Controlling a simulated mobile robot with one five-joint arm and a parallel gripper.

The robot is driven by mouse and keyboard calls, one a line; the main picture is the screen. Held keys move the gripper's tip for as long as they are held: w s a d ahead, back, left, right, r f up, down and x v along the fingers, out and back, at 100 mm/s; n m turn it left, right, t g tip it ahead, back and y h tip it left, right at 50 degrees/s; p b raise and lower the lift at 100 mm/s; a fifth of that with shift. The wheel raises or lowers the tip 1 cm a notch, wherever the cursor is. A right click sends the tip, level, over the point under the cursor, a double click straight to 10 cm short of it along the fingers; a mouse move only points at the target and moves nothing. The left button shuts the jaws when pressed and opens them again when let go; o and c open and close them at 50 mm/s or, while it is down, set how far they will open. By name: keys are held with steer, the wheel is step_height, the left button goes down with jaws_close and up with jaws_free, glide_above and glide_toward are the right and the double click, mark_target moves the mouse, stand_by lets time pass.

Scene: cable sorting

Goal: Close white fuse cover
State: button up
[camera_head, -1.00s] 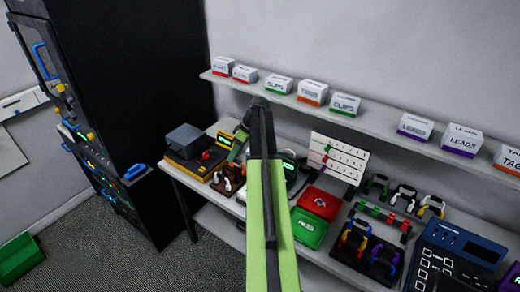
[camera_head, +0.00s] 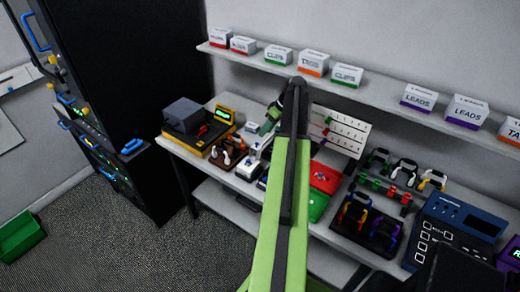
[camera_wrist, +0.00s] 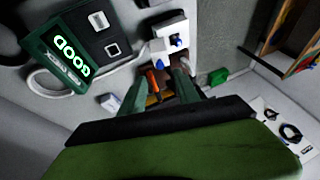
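A small white block-shaped unit (camera_head: 248,168) stands on the bench left of my arm; it may be the fuse holder with its white cover, but it is too small to tell the lid's position. In the wrist view, a white housing with blue parts (camera_wrist: 170,46) lies just beyond my fingertips. I cannot tell whether it is the same unit. My gripper (camera_wrist: 158,80) has its dark green fingers apart, with orange and dark items visible behind the gap. In the head view my gripper (camera_head: 271,118) is above the back of the bench, partly hidden by my arm.
A dark green device reading GOOD (camera_wrist: 75,45) is beside the white housing. A brown stand (camera_head: 226,155) and a yellow-black instrument (camera_head: 190,132) are at the left bench end. A shelf (camera_head: 350,92) with labelled boxes runs above. A black rack (camera_head: 120,90) stands left.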

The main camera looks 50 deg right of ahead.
steer(key=b, duration=0.5)
glide_toward(255, 151)
steer(key=shift+w+a+f, duration=0.75)
steer(key=shift+w+a, duration=0.05)
steer(key=shift+a, duration=0.05)
jaws_close()
stand_by(0.3)
